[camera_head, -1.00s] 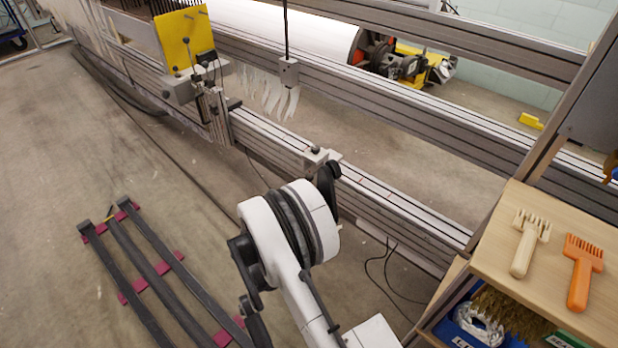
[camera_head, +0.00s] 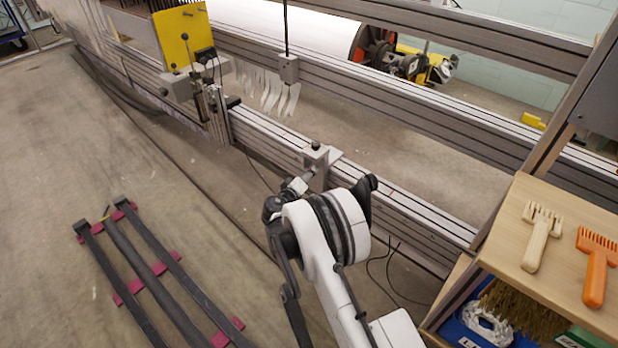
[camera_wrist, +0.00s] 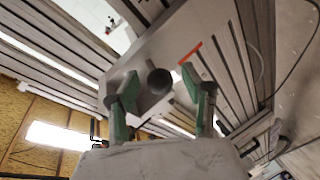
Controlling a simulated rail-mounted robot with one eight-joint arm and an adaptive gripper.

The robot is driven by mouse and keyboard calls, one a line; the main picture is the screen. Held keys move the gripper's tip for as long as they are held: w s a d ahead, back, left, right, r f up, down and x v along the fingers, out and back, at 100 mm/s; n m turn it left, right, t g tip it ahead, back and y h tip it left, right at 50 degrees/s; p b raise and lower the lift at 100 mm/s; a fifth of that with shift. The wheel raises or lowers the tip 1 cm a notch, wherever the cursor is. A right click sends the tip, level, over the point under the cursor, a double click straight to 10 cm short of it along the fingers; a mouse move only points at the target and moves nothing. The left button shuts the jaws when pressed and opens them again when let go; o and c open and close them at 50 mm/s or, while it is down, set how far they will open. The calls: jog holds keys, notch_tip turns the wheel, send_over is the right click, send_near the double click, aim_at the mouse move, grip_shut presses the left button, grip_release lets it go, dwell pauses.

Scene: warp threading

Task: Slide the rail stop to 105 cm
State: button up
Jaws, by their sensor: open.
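The rail stop (camera_head: 318,168) is a grey block with a black knob, seated on the long grey rail (camera_head: 395,200) in the middle of the head view. In the wrist view the stop (camera_wrist: 142,62) fills the centre, its round black knob (camera_wrist: 160,82) facing me. My gripper (camera_wrist: 162,92) is open, with one green finger on each side of the knob and visible gaps to it. In the head view my gripper is at the stop's near side, its fingertips partly hidden. A red line (camera_wrist: 191,51) shows beside the block. I cannot read any scale.
A grey bracket with a yellow plate (camera_head: 183,38) stands on the rail to the left. A small block (camera_head: 289,68) hangs on a rod behind. A wooden shelf (camera_head: 520,225) with two combs is at right. Dark strips (camera_head: 150,265) lie on the floor.

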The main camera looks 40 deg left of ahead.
jog(key=shift+w, duration=0.25)
grip_shut()
dwell(0.3)
